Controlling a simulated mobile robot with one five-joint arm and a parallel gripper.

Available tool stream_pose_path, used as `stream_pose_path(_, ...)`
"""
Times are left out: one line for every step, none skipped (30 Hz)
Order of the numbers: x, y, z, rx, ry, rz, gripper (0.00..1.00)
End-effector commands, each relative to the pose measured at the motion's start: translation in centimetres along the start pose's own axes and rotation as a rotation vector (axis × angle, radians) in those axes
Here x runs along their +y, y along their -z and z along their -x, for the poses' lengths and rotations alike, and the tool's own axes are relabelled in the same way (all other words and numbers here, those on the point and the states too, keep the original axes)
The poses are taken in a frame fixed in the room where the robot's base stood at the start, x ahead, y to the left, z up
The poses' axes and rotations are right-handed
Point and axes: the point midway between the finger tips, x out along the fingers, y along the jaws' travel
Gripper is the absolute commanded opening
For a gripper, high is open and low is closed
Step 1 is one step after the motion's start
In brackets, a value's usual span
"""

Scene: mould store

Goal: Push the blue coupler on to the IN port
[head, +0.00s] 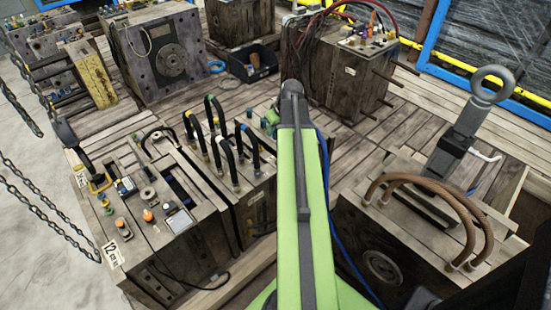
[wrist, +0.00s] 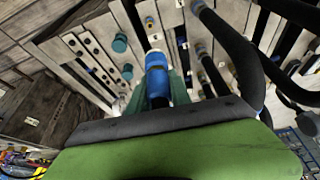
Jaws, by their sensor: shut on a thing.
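In the wrist view the blue coupler (wrist: 157,76) stands out from my gripper (wrist: 158,90), with teal finger parts on either side of it. My gripper is shut on the coupler, and a black hose end shows below it. The coupler points at the pale mould face, where a small brass port (wrist: 150,21) shows just beyond its tip. I cannot read which port is marked IN, nor tell whether the coupler touches one. In the head view my green arm hides the coupler and the gripper's tips.
Teal knobs (wrist: 120,43) sit left of the coupler on the mould face. Thick black hoses (wrist: 238,62) pass close on its right. In the head view, black looped hoses (head: 226,150) rise from the mould left of my arm. A mould with copper pipes (head: 430,195) stands at right.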

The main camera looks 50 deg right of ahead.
Motion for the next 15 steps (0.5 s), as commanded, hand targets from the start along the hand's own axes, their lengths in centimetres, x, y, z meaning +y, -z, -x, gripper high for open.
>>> stream_pose_path(0.2, -1.2, -3.1, 0.001, 0.002, 0.004, 0.0)
stream_pose_path(0.3, -1.4, -3.7, 0.001, 0.003, 0.006, 0.0)
stream_pose_path(0.3, -1.7, -4.3, 0.001, 0.005, 0.01, 0.0)
stream_pose_path(0.4, -1.8, -4.7, 0.001, 0.005, 0.012, 0.0)
stream_pose_path(0.4, -1.9, -5.0, 0.001, 0.006, 0.014, 0.0)
stream_pose_path(0.5, -2.0, -5.2, 0.001, 0.007, 0.016, 0.0)
stream_pose_path(0.5, -2.1, -5.3, 0.001, 0.007, 0.017, 0.0)
stream_pose_path(0.5, -2.1, -5.3, 0.001, 0.008, 0.018, 0.0)
stream_pose_path(0.5, -2.1, -5.3, 0.002, 0.008, 0.019, 0.0)
stream_pose_path(0.5, -2.1, -5.2, 0.002, 0.008, 0.019, 0.0)
stream_pose_path(0.5, -2.0, -5.2, 0.001, 0.008, 0.019, 0.0)
stream_pose_path(0.5, -2.0, -5.1, 0.001, 0.008, 0.019, 0.0)
stream_pose_path(0.5, -2.0, -5.1, 0.001, 0.008, 0.019, 0.0)
stream_pose_path(0.5, -2.1, -5.2, 0.001, 0.008, 0.019, 0.0)
stream_pose_path(0.5, -2.1, -5.3, 0.001, 0.008, 0.018, 0.0)
